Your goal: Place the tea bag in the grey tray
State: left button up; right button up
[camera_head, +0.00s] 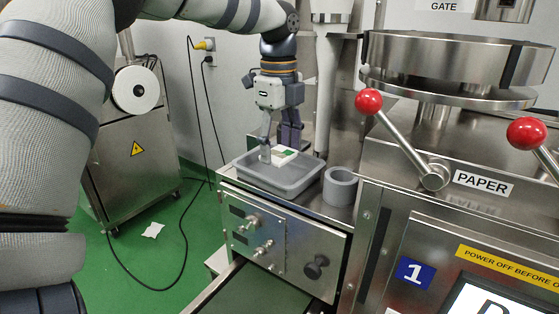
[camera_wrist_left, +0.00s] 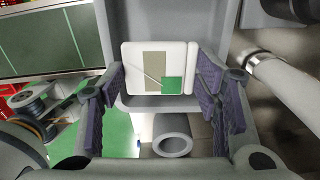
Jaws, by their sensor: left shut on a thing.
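The tea bag (camera_head: 284,153) is a white packet with a green and tan label. In the left wrist view the tea bag (camera_wrist_left: 160,68) sits between the two purple finger pads. My left gripper (camera_head: 279,147) is shut on it and points down over the grey tray (camera_head: 291,188). In the left wrist view the tray (camera_wrist_left: 202,12) lies behind the tea bag. The tea bag appears over the tray's opening; whether it touches the tray floor I cannot tell. My right gripper is not in view.
A grey ring (camera_head: 340,187) stands right of the tray, close to it. A steel machine with red-knobbed levers (camera_head: 368,101) fills the right side. A white scrap (camera_head: 153,230) lies on the green floor. A steel cabinet with a white reel (camera_head: 136,90) stands at the left.

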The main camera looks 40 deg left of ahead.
aim_at(279, 151)
pick_arm(q)
jog(key=f, duration=0.4)
jog(key=shift+w+a+f, duration=0.2)
jog(key=shift+w+a, duration=0.2)
jog(key=shift+c, duration=0.2)
jog(key=shift+s, duration=0.1)
jog(key=o, duration=0.4)
jog(key=shift+f, duration=0.1)
notch_tip(279, 151, up, 12)
jog(key=shift+r+b, duration=0.2)
jog(key=shift+b, duration=0.15)
